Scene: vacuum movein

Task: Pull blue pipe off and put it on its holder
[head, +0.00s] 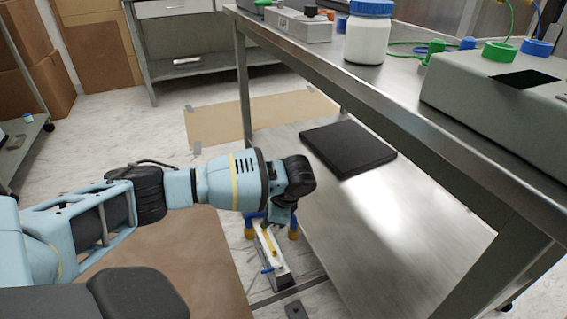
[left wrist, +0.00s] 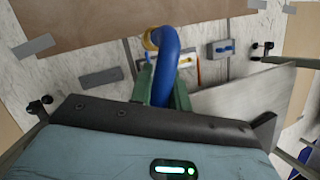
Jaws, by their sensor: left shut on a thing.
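My left gripper (head: 278,213) is shut on the blue pipe (head: 292,222). It is low, beside the near edge of the table's lower shelf. In the head view the gripper hides most of the pipe; blue parts and yellow-gold ends show on both sides of it. In the left wrist view the curved blue pipe (left wrist: 168,62) stands out between the green fingers of the gripper (left wrist: 163,92), with one yellow-gold end visible. I cannot tell which thing is the pipe's holder. My right gripper is out of view.
The steel table (head: 340,85) carries a white jar (head: 367,40) with a blue lid and a grey box (head: 480,105). A black slab (head: 348,147) lies on its lower shelf (head: 375,235), otherwise mostly bare. Cardboard boxes (head: 25,45) stand at the far left.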

